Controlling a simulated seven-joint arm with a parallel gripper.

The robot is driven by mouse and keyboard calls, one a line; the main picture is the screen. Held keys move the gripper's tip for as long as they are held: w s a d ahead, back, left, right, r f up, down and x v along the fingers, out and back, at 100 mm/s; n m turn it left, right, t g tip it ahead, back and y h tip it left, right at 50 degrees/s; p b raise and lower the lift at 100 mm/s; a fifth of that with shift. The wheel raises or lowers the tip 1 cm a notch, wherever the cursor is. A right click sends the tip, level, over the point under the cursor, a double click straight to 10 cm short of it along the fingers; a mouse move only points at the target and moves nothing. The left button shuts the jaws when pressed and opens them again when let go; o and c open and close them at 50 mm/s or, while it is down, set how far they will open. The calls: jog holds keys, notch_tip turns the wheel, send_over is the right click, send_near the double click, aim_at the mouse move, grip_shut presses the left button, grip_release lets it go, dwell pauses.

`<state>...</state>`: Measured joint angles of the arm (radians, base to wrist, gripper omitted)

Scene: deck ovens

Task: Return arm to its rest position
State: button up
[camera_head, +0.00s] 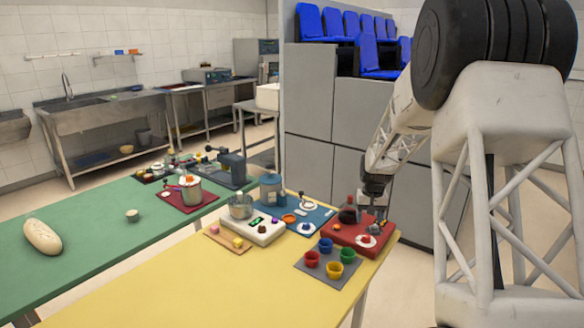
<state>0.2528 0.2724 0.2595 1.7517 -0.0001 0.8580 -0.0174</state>
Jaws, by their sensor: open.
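My gripper (376,222) hangs at the end of my arm, pointing down over the red mat (345,242) at the right end of the yellow table. It is open. A white disc (366,241) with a red top lies on the mat just below and left of it. A dark red flask (348,212) stands on the mat left of the gripper. Whether the fingertips touch anything is too small to tell.
Coloured cups (326,245) stand on a grey mat (312,271) in front. A white scale (254,230) and blue jar (271,190) are farther left. The yellow table's (190,300) front is clear. A grey cabinet (335,130) stands behind.

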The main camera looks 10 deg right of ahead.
jog(key=s+a+r+n+t, duration=0.1)
jog(key=s+a+r, duration=0.6)
jog(key=s, duration=0.4)
jog(key=s+a+r, duration=0.5)
jog(key=s+r, duration=0.4)
jog(key=s, duration=0.2)
jog(key=s+a, duration=0.4)
jog(key=s, duration=0.9)
jog(key=s+a+r+n+t, duration=0.1)
jog(key=s+a, duration=0.2)
jog(key=s, duration=1)
jog(key=shift+s+a+t, duration=0.3)
jog(key=shift+s+a, duration=0.1)
jog(key=shift+w+r, duration=0.15)
dwell(0.5)
